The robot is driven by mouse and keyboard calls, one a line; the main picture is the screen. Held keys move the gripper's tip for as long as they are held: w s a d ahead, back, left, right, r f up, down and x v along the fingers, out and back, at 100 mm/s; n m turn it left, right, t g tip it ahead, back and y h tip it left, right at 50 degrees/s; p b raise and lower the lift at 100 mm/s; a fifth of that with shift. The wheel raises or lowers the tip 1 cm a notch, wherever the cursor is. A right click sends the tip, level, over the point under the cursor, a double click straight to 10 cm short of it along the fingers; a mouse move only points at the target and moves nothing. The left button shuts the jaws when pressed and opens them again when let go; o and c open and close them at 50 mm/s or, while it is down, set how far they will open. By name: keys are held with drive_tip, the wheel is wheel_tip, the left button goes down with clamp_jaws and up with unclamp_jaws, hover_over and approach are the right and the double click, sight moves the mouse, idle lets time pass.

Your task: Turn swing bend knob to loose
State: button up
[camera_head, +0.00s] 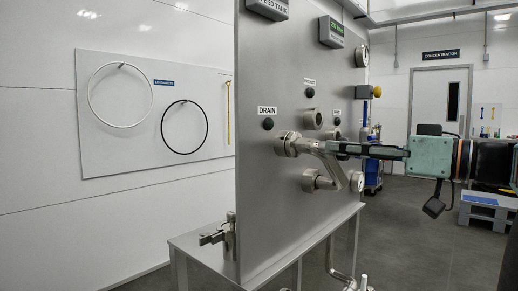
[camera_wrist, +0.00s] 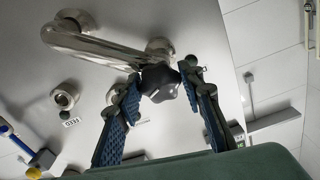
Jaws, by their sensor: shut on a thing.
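The swing bend is a shiny curved metal pipe (camera_head: 318,150) on the front of the steel panel. It also shows in the wrist view (camera_wrist: 95,45), running from one port toward a second. Its knob is a black lobed star knob (camera_wrist: 160,82), between my fingertips in the wrist view. My gripper (camera_head: 338,148) reaches in from the right in the head view, fingers at the bend. In the wrist view my gripper (camera_wrist: 161,78) is shut on the knob, with a finger on each side. In the head view the fingers hide the knob.
The steel panel (camera_head: 262,190) also carries a DRAIN label (camera_head: 267,110), several small black buttons and other pipe ports (camera_head: 312,120). A metal frame table (camera_head: 205,248) stands below. Open floor (camera_head: 420,240) lies to the right.

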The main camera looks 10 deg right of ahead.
drive_tip(key=shift+r+n, duration=0.1)
drive_tip(key=shift+n, duration=0.2)
drive_tip(key=o, duration=1.2)
drive_tip(key=shift+c, duration=0.2)
drive_tip(key=v, duration=1.2)
